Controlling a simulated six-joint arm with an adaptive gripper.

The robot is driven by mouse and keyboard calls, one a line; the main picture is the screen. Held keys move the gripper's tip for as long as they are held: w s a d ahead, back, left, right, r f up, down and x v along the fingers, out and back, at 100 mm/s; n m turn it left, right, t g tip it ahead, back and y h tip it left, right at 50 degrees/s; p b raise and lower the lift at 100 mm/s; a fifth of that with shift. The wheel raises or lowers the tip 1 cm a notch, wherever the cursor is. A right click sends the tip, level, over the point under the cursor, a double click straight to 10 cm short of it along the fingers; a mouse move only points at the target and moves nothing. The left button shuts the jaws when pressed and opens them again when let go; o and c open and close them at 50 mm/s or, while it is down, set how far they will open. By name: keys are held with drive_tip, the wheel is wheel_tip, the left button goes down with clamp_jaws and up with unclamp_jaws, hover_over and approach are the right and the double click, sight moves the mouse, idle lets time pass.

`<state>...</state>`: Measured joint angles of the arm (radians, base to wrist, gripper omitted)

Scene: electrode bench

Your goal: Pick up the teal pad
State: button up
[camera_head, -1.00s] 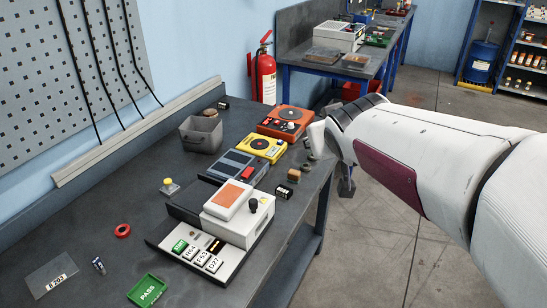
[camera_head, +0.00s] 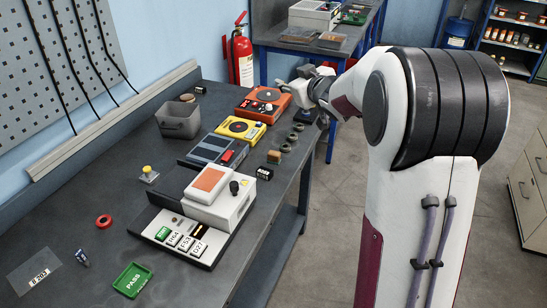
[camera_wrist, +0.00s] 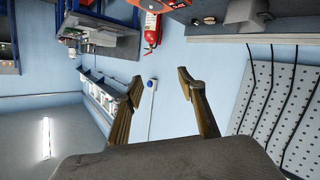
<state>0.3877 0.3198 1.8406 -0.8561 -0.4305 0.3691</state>
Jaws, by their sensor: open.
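I cannot make out a teal pad in either view. My gripper (camera_head: 300,88) is in the head view above the far right end of the bench, beside the orange device (camera_head: 263,101). In the wrist view my gripper (camera_wrist: 163,80) has its two brown fingers spread apart with nothing between them. The wrist camera looks across the room, with the blue wall behind the fingers.
The dark bench (camera_head: 120,190) holds a yellow device (camera_head: 240,128), a grey bin (camera_head: 178,120), a white instrument (camera_head: 220,205) and a green PASS tray (camera_head: 132,280). Several small dark round pieces (camera_head: 292,138) lie along the right edge near a brown block (camera_head: 274,157).

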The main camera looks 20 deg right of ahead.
drive_tip(key=w+d+f+n+y, duration=0.1)
drive_tip(key=w+f+n+y, duration=0.1)
drive_tip(key=w+f+y, duration=0.3)
drive_tip(key=n+g+y, duration=0.2)
drive_tip(key=n+y, duration=0.1)
drive_tip(key=y, duration=0.5)
approach(280, 155)
drive_tip(key=w+a, duration=0.1)
drive_tip(key=w+a+r, duration=0.1)
drive_tip(key=w+a, duration=0.1)
drive_tip(key=shift+w+r, duration=0.15)
drive_tip(key=shift+w, duration=0.15)
drive_tip(key=shift+s+f+n, duration=0.3)
drive_tip(key=shift+s+f, duration=0.1)
drive_tip(key=shift+x, duration=1.35)
drive_tip(key=shift+f+x, duration=0.1)
drive_tip(key=shift+x, duration=1.2)
drive_tip(key=shift+f+x, duration=0.15)
drive_tip(key=shift+x, duration=1.15)
